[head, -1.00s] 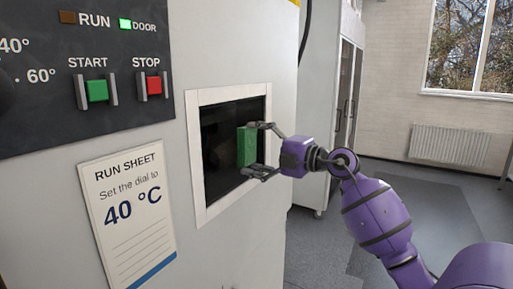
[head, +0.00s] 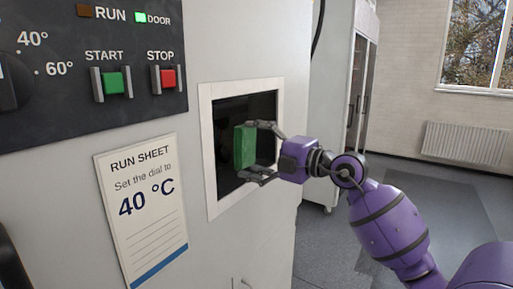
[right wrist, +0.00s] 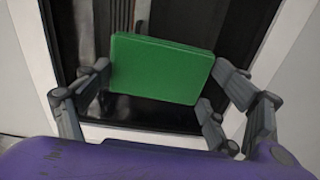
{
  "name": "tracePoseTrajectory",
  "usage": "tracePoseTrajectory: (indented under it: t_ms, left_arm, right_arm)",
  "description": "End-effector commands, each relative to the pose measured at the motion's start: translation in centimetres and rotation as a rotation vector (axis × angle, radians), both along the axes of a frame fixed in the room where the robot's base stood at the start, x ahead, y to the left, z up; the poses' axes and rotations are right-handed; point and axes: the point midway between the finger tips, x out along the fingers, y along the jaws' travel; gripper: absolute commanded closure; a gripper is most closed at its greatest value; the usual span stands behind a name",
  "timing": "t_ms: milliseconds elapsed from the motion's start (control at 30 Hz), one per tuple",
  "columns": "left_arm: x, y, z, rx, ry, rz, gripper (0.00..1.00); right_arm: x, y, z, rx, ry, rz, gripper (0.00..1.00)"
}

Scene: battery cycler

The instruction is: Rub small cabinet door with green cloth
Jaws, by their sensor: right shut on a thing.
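The small cabinet door (head: 204,165) has a pale frame around a dark pane and is set in the front of the light grey cabinet. My right gripper (head: 248,150) is shut on the green cloth (head: 245,148), which looks like a flat folded block. The cloth is in front of the dark pane, near its middle. In the right wrist view the cloth (right wrist: 160,68) sits between the two fingers, with the pane and frame behind it. I cannot tell whether the cloth touches the pane. My left gripper is not in view.
A control panel (head: 120,40) with start and stop buttons and a lit DOOR lamp is at upper left. A run sheet (head: 142,210) hangs below it. A tall cabinet (head: 345,110) stands behind at right. Open grey floor (head: 410,200) lies to the right.

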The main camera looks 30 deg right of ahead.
Motion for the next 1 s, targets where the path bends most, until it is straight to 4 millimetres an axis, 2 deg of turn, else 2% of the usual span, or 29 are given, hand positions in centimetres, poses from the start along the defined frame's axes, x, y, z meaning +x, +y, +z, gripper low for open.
tracePoseTrajectory:
  t_ms: [400,600,1000]
  left_arm:
    - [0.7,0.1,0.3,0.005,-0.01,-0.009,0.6]
    - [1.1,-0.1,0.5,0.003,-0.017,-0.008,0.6]
    - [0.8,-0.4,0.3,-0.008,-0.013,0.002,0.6]
  right_arm:
    - [-1.2,2.7,-0.1,0.0,0.002,0.004,0.35]
    - [-1.5,3.3,-0.1,0.0,0.002,0.003,0.35]
    - [-2.7,6.1,0.0,0.0,0.0,0.004,0.35]
